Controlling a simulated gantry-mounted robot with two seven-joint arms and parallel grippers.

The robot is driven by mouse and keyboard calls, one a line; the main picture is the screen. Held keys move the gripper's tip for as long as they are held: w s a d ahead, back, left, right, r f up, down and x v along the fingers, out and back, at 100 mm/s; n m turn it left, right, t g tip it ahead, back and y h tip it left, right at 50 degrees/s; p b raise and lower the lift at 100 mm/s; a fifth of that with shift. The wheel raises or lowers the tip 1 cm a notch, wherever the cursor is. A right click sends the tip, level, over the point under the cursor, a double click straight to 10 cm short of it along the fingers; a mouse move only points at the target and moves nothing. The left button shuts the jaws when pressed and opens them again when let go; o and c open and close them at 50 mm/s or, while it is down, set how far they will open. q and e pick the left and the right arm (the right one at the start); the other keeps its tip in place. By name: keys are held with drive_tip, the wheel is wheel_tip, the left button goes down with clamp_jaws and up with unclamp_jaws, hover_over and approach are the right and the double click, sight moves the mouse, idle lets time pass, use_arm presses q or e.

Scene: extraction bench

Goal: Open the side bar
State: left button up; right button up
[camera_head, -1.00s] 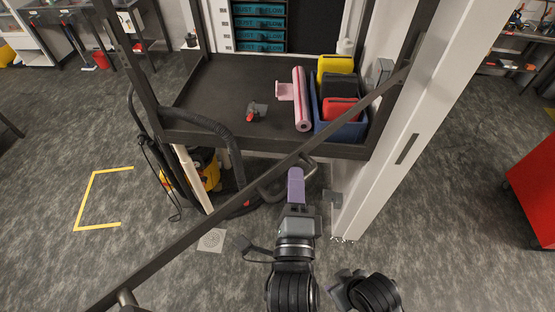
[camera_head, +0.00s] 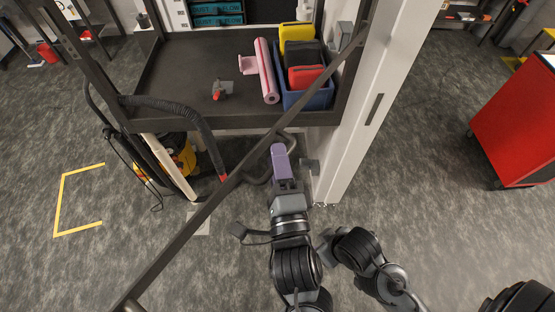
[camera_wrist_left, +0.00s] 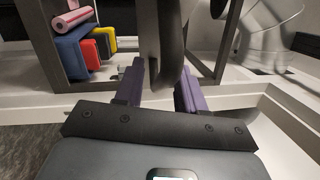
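The side bar (camera_head: 228,183) is a long, thin dark rail running diagonally across the head view, in front of the bench. A dark curved handle (camera_wrist_left: 160,40) stands between my left gripper's fingers in the left wrist view. My left gripper (camera_head: 279,152) has purple fingers and is at the bar's handle, below the bench's front edge. In the left wrist view, the fingers (camera_wrist_left: 160,85) are apart, one on each side of the handle; firm contact cannot be made out. My right gripper cannot be made out.
The bench top (camera_head: 190,75) holds a pink roll (camera_head: 266,72), a small red-and-grey tool (camera_head: 219,90) and a blue bin (camera_head: 312,101) with coloured cases. A white post (camera_head: 372,110) stands just right of my left gripper. A red cabinet (camera_head: 515,120) is farther right. Floor between is clear.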

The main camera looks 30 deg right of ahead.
use_arm(q)
drive_tip(key=p+v, duration=0.7)
drive_tip(key=v, duration=0.4)
drive_tip(key=shift+p, duration=0.3)
